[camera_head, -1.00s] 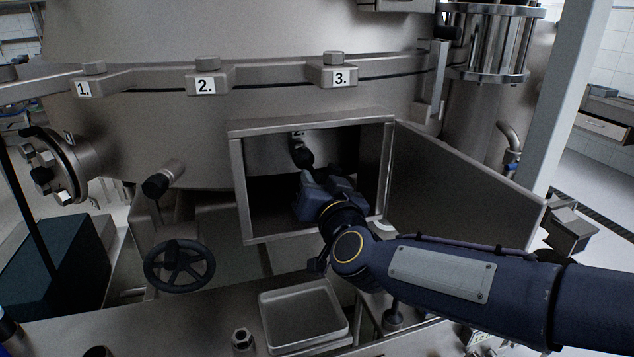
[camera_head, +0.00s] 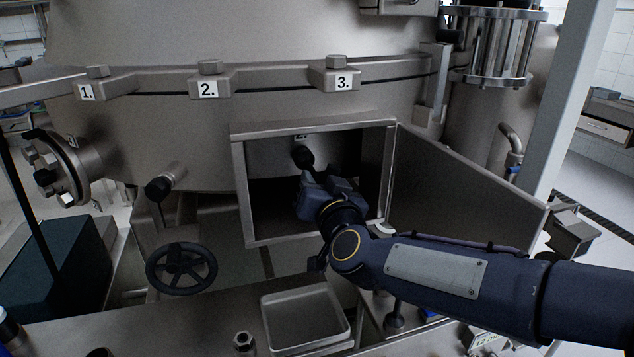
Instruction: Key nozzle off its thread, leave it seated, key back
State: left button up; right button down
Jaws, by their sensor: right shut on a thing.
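My right gripper (camera_head: 310,181) reaches into the open square hatch box (camera_head: 237,185) on the separator's body. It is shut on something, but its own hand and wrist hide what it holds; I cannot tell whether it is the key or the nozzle. A dark round knob-like part (camera_head: 302,157) shows on the curved wall inside the box, just above the fingers, below a partly hidden number label. I cannot tell whether the gripper or its load touches it. My left gripper is not in view.
The hatch door (camera_head: 462,187) stands open to the right, beside my right forearm. An empty metal tray (camera_head: 347,341) sits below the box, with a hex nut-like piece (camera_head: 243,341) to its left. A black handwheel (camera_head: 181,268) and a dark knob (camera_head: 158,188) stand left of the box.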

jog(key=n+p, duration=0.4)
jog(key=n, duration=0.1)
jog(key=shift+s+r+n+p, duration=0.1)
jog(key=shift+r+n+p, duration=0.2)
jog(key=shift+r+p, duration=0.1)
jog(key=shift+d+f+n, duration=0.1)
jog(key=shift+f+n, duration=0.05)
jog(key=shift+n, duration=0.35)
jog(key=shift+f, duration=0.25)
jog(key=n+p, duration=0.1)
jog(key=n, duration=0.1)
jog(key=n+p, duration=0.2)
jog(key=shift+s+d+r+p, duration=0.1)
jog(key=shift+r+p, duration=0.2)
jog(key=shift+r, duration=0.05)
jog(key=shift+n+p, duration=0.35)
jog(key=shift+n, duration=0.65)
jog(key=shift+f+n, duration=0.25)
jog(key=shift+n, duration=0.35)
jog(key=shift+d+f, duration=0.1)
